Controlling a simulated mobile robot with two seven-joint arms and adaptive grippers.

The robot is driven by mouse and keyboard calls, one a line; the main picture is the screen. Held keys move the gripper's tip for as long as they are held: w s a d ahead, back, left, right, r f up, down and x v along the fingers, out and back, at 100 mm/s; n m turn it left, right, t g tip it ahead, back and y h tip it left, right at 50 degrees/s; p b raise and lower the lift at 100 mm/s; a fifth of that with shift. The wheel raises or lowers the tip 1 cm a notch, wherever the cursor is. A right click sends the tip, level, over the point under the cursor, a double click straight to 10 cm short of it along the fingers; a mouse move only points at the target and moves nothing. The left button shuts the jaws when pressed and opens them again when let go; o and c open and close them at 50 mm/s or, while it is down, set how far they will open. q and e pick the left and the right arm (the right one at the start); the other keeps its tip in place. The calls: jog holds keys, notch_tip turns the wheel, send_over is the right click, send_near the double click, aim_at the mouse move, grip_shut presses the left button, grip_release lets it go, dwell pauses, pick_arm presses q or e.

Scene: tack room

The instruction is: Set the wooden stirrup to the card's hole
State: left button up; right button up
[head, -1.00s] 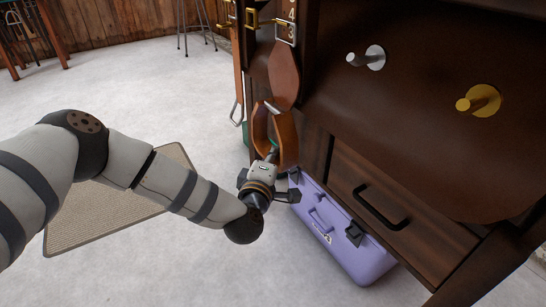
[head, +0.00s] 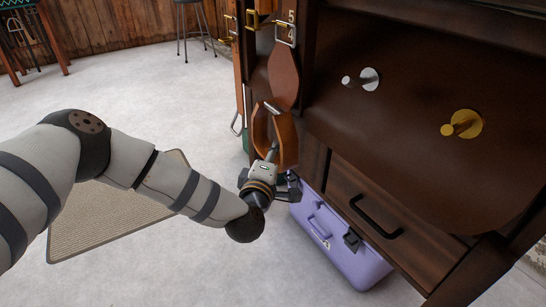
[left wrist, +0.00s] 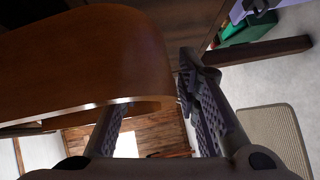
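The wooden stirrup (head: 284,138), an orange-brown loop with a metal bar at its top, hangs beside the cabinet in the head view. Above it are a brown leather tongue (head: 284,78) and a silver buckle (head: 286,34). Pale digits 5 and 4 show at the buckle, with the 4 inside its frame. My left gripper (head: 271,157) is at the stirrup's lower part. My right gripper is out of view.
The dark cabinet carries a silver peg (head: 361,80), a brass peg (head: 463,123) and a drawer handle (head: 376,215). A purple case (head: 340,245) stands on the floor below. Other straps with brass buckles (head: 258,19) hang to the left. A mat (head: 105,220) lies on open floor.

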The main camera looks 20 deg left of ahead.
pick_arm(q)
jog(key=s+d+r, duration=0.1)
jog(key=s, duration=1.1)
jog(key=shift+d+r, duration=0.3)
